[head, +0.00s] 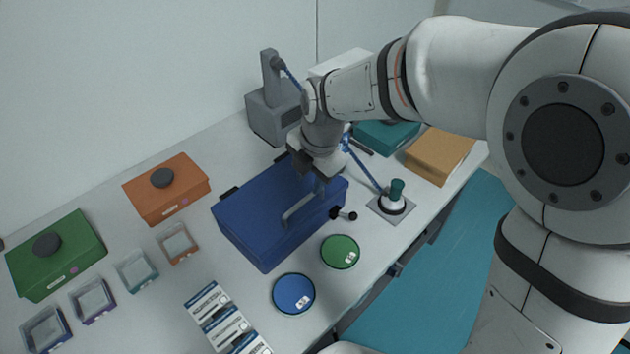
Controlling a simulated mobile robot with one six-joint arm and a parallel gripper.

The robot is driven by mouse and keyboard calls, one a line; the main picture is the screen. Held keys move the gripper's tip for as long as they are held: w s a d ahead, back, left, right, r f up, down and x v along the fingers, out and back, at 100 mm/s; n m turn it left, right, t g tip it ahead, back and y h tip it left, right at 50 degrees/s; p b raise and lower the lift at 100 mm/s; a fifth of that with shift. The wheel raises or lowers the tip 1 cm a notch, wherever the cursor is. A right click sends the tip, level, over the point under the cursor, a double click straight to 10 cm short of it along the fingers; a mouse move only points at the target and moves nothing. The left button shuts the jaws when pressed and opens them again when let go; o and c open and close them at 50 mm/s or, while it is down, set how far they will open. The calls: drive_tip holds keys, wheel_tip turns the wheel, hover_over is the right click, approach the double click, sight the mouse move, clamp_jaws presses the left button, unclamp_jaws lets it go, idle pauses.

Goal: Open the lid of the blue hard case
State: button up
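The blue hard case (262,222) stands on the bench in the middle of the head view, with its lid down. My gripper (321,183) points down over the right end of the case, just behind the handle in the picture. Its fingers are small and partly hidden, so I cannot tell whether they are open or touch the case.
A black knob-ended part (344,214) lies at the case's right front corner. Green (340,251) and blue (293,293) round dishes lie in front. A grey instrument (271,112) stands behind. A green-capped bottle (396,196) stands to the right. Orange (190,198) and green (60,268) boxes are left.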

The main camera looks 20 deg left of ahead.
sight(307, 198)
drive_tip(key=f, duration=0.4)
drive_tip(key=a+f+p, duration=0.1)
drive_tip(key=f, duration=0.1)
drive_tip(key=shift+w+f, duration=0.15)
drive_tip(key=shift+w, duration=0.25)
clamp_jaws()
